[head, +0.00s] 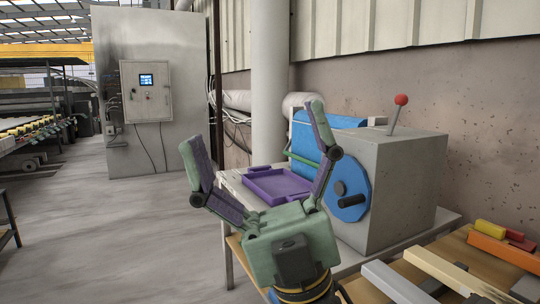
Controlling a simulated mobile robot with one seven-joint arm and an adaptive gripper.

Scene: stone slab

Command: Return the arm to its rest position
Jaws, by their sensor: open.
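My gripper (257,140) is in the head view, raised in front of the grey worktable (229,186). Its two green and purple fingers are spread wide apart and hold nothing. The gripper's green palm is at the bottom middle of the view. A purple tray (272,184) on the worktable shows between the fingers, behind them. The tray looks empty where it shows. I cannot tell how far the gripper is from it.
A grey machine (405,180) with a blue wheel and a red-knobbed lever (397,115) stands right of my gripper. A wooden bench (470,262) with several colored bars is at the lower right. A control cabinet (147,91) stands behind. The floor at left (110,240) is clear.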

